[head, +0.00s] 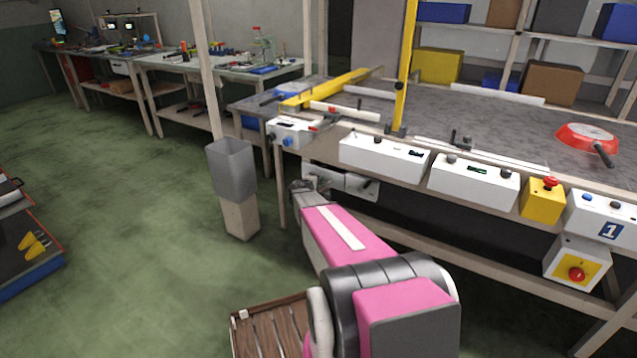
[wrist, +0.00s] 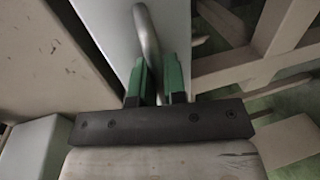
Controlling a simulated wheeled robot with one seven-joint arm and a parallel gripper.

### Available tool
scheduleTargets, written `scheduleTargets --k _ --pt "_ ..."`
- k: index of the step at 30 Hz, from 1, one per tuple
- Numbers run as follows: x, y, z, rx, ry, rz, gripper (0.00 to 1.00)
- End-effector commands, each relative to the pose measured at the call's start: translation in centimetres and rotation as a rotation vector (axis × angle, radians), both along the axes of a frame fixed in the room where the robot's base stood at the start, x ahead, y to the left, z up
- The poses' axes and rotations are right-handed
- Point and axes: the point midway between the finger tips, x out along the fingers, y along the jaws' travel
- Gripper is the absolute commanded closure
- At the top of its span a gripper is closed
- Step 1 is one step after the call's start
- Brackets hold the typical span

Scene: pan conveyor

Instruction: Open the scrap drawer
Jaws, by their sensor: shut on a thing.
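The scrap drawer (wrist: 108,30) shows a pale, plain front in the wrist view. A curved grey metal handle (wrist: 147,38) stands out from it. My gripper (wrist: 160,78) has two green fingers, one on each side of the handle, and is shut on it. In the head view, my gripper (head: 304,187) is at the left end of a white unit under the bench's near left corner. My pink arm and the gripper hide part of that area, and I cannot tell how far the drawer stands out.
The conveyor bench (head: 480,130) carries white control boxes and a yellow post. A red pan (head: 588,136) lies at its right. A grey bin (head: 231,168) stands left of my gripper. A slatted wooden crate (head: 268,330) is below my arm.

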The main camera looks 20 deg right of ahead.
Motion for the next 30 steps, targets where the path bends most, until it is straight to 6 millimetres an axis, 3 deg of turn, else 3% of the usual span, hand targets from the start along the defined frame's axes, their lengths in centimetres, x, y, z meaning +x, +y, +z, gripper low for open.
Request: scheduleTargets --k 8,24,30 --pt "-2.0 2.4 0.1 0.001 0.000 0.002 1.00" --pt "-10.4 13.1 0.1 0.001 0.001 0.003 1.00" --pt "-12.7 16.1 0.1 0.001 0.001 0.003 1.00"
